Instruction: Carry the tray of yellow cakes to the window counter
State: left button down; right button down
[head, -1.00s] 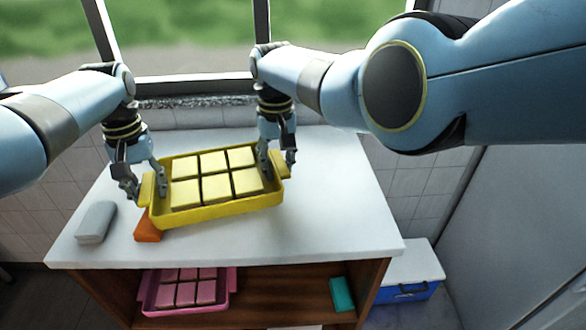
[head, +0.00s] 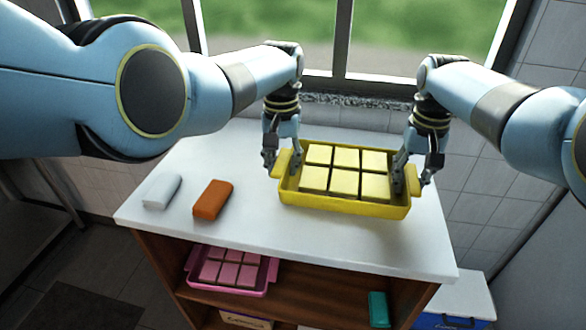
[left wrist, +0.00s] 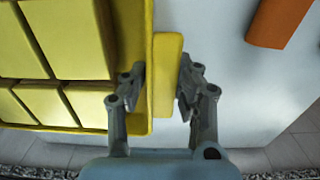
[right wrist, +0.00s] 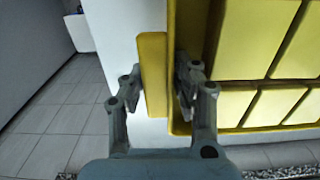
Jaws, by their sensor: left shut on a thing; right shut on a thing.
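The yellow tray (head: 340,207) holds several pale yellow cakes (head: 345,172) in two rows. It is over the right part of the white counter (head: 240,225) below the window, roughly level. I cannot tell whether it touches the top. My left gripper (head: 283,165) is shut on the tray's left handle; in the left wrist view its fingers straddle that handle (left wrist: 166,75). My right gripper (head: 412,177) is shut on the right handle, whose yellow bar (right wrist: 153,75) sits between the fingers in the right wrist view.
An orange block (head: 213,200) and a pale grey block (head: 162,191) lie on the counter's left side. A pink tray (head: 228,290) of pink cakes and a teal block (head: 377,308) are on the shelf below. A blue and white box (head: 470,290) stands on the floor at right.

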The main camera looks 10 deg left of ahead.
pick_arm(q)
jog(key=shift+a+f, duration=0.1)
jog(key=shift+a, duration=0.2)
pick_arm(e)
jog(key=shift+w+d+f, duration=0.1)
jog(key=shift+d, duration=0.2)
